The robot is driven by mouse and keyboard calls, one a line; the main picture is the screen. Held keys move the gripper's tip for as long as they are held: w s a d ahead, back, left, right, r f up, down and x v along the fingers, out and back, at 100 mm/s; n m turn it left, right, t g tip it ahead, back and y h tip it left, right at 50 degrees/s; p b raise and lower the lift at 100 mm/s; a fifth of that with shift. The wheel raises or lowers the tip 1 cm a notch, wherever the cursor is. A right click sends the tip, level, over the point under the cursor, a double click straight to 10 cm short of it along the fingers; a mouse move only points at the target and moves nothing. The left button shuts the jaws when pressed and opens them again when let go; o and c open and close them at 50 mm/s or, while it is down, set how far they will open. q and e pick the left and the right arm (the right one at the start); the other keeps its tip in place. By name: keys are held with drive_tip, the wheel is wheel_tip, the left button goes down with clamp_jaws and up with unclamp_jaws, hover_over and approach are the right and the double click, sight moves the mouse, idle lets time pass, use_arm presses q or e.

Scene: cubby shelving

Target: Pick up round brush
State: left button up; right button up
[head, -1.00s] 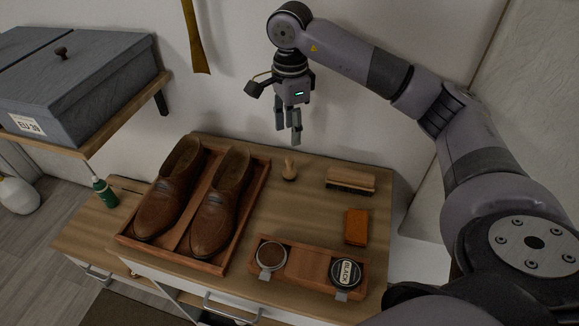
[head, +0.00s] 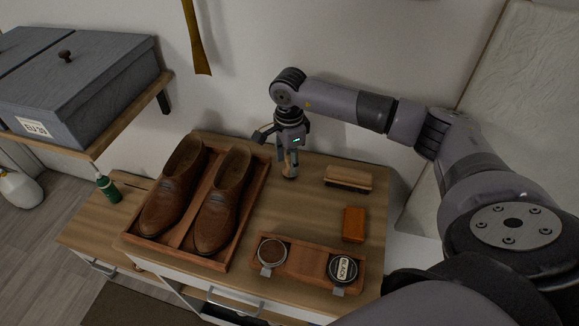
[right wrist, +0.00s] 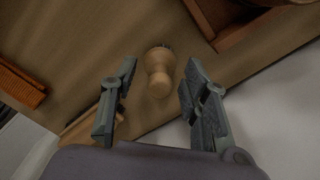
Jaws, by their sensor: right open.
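The round brush (head: 290,171) is a small pale wooden brush standing on the wooden cabinet top, right of the shoe tray. In the right wrist view the round brush (right wrist: 159,72) shows its wooden handle and a dark bristle edge. My right gripper (head: 288,160) is directly over it, pointing down, and partly hides it. In the right wrist view my right gripper (right wrist: 158,88) is open, with one finger on each side of the brush and gaps between. My left gripper is not in view.
A shoe tray (head: 262,180) with two brown shoes stands left of the brush. A long brush (head: 348,178), an orange block (head: 353,224) and a polish tray (head: 303,264) with two tins lie to the right and front. The wall is close behind.

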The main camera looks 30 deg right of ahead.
sight(289, 157)
drive_tip(key=shift+c, duration=0.2)
clamp_jaws()
idle(0.3)
wheel_tip(289, 157, up, 9)
drive_tip(key=shift+f+b, duration=0.1)
drive_tip(key=shift+b, duration=0.95)
drive_tip(key=shift+r, duration=0.7)
